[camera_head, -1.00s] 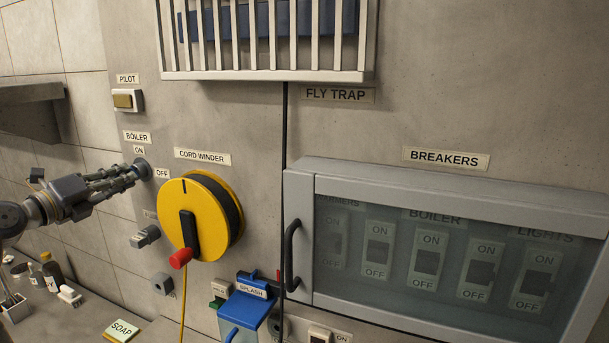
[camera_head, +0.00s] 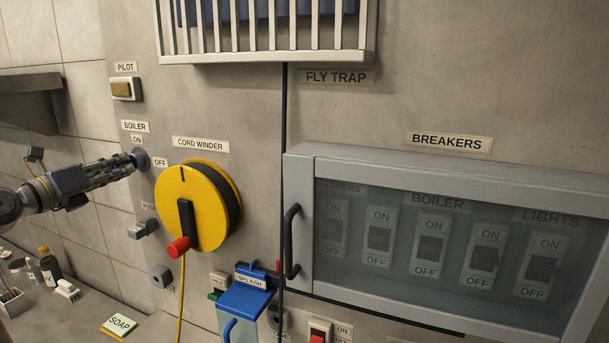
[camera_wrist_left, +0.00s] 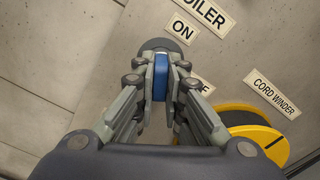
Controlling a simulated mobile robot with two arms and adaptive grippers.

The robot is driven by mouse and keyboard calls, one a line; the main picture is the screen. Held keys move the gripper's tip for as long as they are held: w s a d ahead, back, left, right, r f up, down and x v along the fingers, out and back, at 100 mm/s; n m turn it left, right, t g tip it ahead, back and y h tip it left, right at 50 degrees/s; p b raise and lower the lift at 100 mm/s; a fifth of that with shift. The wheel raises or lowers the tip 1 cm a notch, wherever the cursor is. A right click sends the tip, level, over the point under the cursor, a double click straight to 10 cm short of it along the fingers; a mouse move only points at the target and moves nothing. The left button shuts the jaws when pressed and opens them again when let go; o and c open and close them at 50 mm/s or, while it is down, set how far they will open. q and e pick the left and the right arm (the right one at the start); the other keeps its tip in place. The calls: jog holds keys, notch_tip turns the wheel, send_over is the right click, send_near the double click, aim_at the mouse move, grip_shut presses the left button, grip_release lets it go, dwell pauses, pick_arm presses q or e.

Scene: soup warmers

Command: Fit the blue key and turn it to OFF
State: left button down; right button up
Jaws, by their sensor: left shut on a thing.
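My left gripper (camera_head: 134,161) reaches in from the left at the boiler switch on the wall. In the left wrist view the gripper (camera_wrist_left: 160,80) is shut on the blue key (camera_wrist_left: 159,78), and only a strip of blue shows between the fingers. The round dark boiler lock (camera_head: 143,158) sits right at the fingertips, between the ON label (camera_head: 137,140) and the OFF label (camera_head: 160,162). It also shows in the left wrist view (camera_wrist_left: 153,44). The key's tip is hidden, so I cannot tell how deep it sits. My right gripper is not in view.
The yellow cord winder (camera_head: 190,207) with its red knob sticks out just right of the lock. The fuse switch (camera_head: 143,228) is below and the pilot switch (camera_head: 125,88) above. The breaker cabinet (camera_head: 440,160) is at right. Bottles and soap stand on the counter (camera_head: 75,320).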

pick_arm(q)
jog(key=shift+r, duration=0.35)
jog(key=c, duration=1.6)
grip_release()
jog(key=shift+w+f, duration=0.1)
jog(key=shift+w+d+f, duration=0.15)
jog(key=shift+f, duration=0.05)
jog(key=b+v, duration=0.5)
jog(key=v, duration=0.4)
jog(key=shift+b, duration=0.3)
